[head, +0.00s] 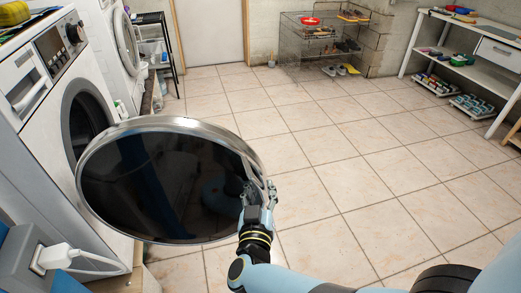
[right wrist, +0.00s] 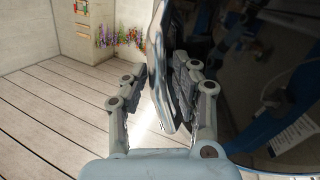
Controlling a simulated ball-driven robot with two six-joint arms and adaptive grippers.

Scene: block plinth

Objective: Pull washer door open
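The washer door (head: 160,180) is a round dark glass panel with a silver rim. It stands swung well out from the front of the white washer (head: 35,95), and the dark drum opening (head: 88,118) shows behind it. My right gripper (head: 259,190) is at the door's right edge, with one finger on each side of the rim. In the right wrist view the rim (right wrist: 163,60) runs between the fingers of my right gripper (right wrist: 160,80), which appear closed on it. The dark glass fills the right of that view. My left gripper is not in view.
A second white machine (head: 115,50) stands behind the washer, beside a black rack (head: 155,45). The tiled floor (head: 340,150) between is clear.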

